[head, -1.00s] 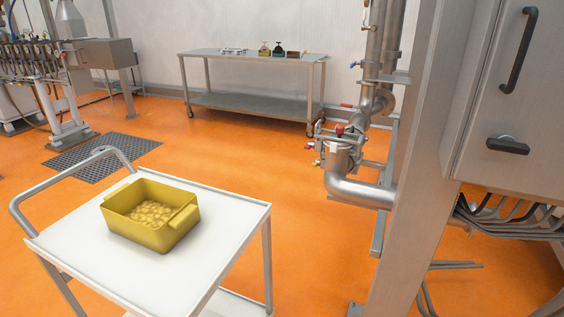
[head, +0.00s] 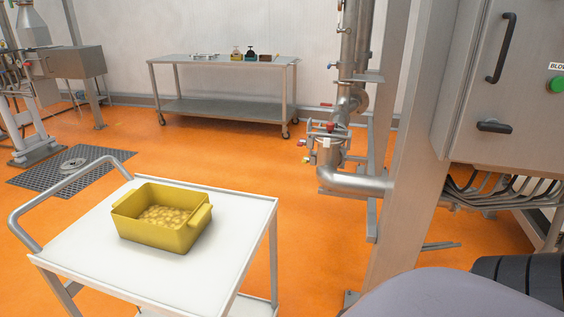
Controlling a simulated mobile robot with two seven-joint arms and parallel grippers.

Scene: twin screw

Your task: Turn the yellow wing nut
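I cannot make out a yellow wing nut for certain. A small yellow spot (head: 306,160) shows at the lower left of the pipe fittings, too small to identify. The fittings sit on a steel pipe (head: 355,181) that bends down and to the right, with a red part (head: 330,127) above. Neither of my grippers is in view. A grey and black part of my own arm fills the lower right corner.
A white-topped cart (head: 232,222) with a yellow bin (head: 155,236) of round pieces stands at front left. A steel table (head: 185,61) is at the back wall. A steel post (head: 400,205) and cabinet (head: 485,90) stand at right. Orange floor between is open.

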